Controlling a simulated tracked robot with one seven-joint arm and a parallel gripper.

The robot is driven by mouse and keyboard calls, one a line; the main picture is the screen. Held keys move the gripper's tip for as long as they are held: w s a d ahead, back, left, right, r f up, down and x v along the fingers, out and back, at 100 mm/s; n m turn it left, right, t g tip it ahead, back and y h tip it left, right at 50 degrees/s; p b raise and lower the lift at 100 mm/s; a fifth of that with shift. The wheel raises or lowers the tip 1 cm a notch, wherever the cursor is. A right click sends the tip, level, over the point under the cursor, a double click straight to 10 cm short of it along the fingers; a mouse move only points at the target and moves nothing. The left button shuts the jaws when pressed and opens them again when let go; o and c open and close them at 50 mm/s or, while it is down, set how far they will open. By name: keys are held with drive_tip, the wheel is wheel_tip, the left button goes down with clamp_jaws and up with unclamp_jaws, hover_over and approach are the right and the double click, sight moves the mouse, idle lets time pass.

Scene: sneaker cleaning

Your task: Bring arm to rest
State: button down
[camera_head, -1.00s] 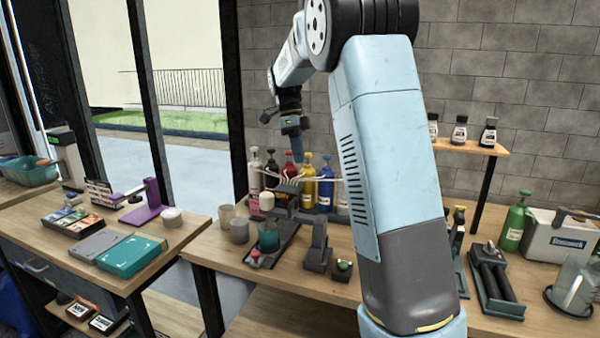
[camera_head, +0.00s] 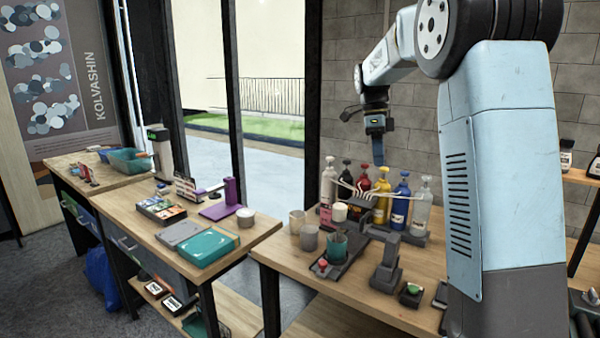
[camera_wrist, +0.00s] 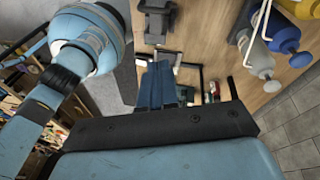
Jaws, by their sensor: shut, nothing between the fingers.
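My arm (camera_head: 505,150) rises on the right of the head view and bends over at the top. My gripper (camera_head: 377,150) hangs pointing down above the back of the wooden work table (camera_head: 290,262), in front of the pump bottles. In the wrist view my gripper's blue fingers (camera_wrist: 158,88) lie together with nothing between them. The fingers are apart from the table top, as far as I can tell. A blue pump bottle (camera_head: 399,203) and a yellow one (camera_head: 382,203) stand just behind and beside the gripper.
A second table on the left holds a teal box (camera_head: 207,247) and a purple stand (camera_head: 222,205). Open floor lies at the lower left.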

drive_tip(key=s+a+f+n+t, duration=0.1)
drive_tip(key=s+n+t, duration=0.1)
drive_tip(key=s+n, duration=0.5)
drive_tip(key=s+f+n+t, duration=0.1)
drive_tip(key=s+n+t, duration=0.2)
drive_tip(key=s+n, duration=0.5)
drive_tip(key=s+a+f+n+t+y, duration=0.1)
drive_tip(key=s+n+t, duration=0.2)
drive_tip(key=s, duration=1.5)
drive_tip(key=n, duration=0.4)
drive_tip(key=shift+s+a+n, duration=0.15)
drive_tip(key=shift+a+n, duration=0.2)
drive_tip(key=shift+n, duration=0.05)
